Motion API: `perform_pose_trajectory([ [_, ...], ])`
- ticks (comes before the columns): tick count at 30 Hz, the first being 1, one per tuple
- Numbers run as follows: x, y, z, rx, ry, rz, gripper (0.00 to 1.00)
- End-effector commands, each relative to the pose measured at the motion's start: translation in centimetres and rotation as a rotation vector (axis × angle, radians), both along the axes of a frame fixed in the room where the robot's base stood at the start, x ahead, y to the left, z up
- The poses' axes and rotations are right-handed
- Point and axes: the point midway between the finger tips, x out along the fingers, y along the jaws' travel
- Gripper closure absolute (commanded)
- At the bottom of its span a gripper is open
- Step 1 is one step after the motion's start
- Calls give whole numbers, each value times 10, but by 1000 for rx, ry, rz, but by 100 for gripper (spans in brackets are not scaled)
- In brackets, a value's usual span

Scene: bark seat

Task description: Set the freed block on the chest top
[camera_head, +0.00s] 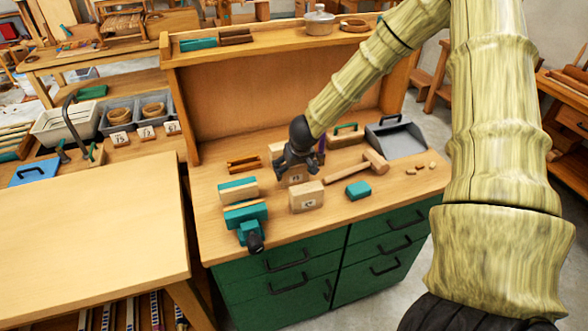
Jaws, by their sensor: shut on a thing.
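The chest has green drawers (287,283) and a wooden top (345,217). My black gripper (294,165) is over the middle of the top, shut on a pale wooden block (296,179) with a dark mark. The gripper hides part of this block, and I cannot tell whether its underside touches the top. A second pale block (307,197) with a marked face stands just in front of it. A teal vise (246,222) at the front left edge has a wooden piece in or beside its jaws.
A mallet (372,163), a teal block (358,190) and small wooden bits (420,168) lie to the right. A back panel (250,95) closes the rear.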

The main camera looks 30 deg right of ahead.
Motion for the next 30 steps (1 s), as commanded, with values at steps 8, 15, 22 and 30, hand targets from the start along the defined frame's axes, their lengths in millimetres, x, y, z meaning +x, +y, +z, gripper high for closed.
perform_pose_trajectory([
  [8,0,0,-3,0,0,-1,0],
  [15,0,0,-3,0,0,0,0],
  [22,0,0,1,0,0,-1,0],
  [30,-9,2,23,-1,-2,0,0],
])
